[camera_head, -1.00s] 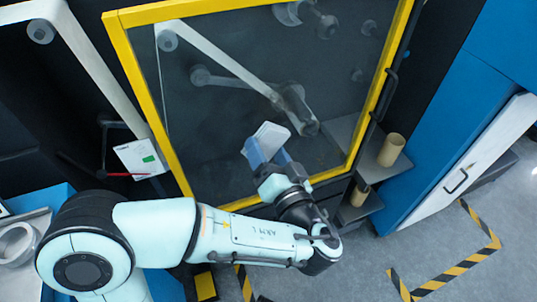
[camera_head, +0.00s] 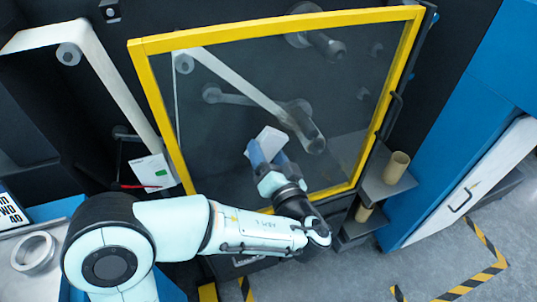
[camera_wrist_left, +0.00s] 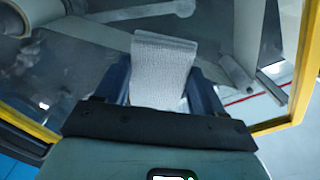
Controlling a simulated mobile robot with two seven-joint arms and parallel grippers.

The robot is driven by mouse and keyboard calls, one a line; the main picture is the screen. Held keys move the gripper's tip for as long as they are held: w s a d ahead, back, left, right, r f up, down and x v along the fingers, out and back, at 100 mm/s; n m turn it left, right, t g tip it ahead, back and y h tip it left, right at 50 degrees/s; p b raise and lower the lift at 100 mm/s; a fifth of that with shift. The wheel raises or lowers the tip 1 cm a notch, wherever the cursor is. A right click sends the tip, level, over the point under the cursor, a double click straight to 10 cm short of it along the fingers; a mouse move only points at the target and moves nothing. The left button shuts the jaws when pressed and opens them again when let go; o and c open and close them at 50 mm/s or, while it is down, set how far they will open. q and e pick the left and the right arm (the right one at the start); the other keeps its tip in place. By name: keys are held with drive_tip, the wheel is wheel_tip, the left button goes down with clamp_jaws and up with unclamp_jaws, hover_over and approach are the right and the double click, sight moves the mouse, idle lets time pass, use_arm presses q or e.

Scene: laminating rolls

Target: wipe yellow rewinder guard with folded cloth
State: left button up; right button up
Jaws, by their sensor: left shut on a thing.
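The yellow-framed rewinder guard (camera_head: 158,95) stands in the middle of the head view, with a see-through panel and rollers behind it. Its yellow frame also shows in the left wrist view (camera_wrist_left: 305,62). My left gripper (camera_head: 267,156) is in front of the lower middle of the panel, shut on a folded white cloth (camera_head: 265,143). In the left wrist view the cloth (camera_wrist_left: 163,70) stands up between the blue fingers (camera_wrist_left: 160,90). I cannot tell whether the cloth touches the panel. My right gripper is not in view.
A shelf (camera_head: 385,187) with a cardboard core (camera_head: 396,168) is right of the guard, by a blue cabinet (camera_head: 440,145). A white card with a green patch (camera_head: 153,170) is at the guard's left. Striped tape (camera_head: 480,270) marks the grey floor at lower right.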

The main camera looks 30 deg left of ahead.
use_arm(q)
drive_tip(key=shift+b+x, duration=0.4)
drive_tip(key=shift+x, duration=0.6)
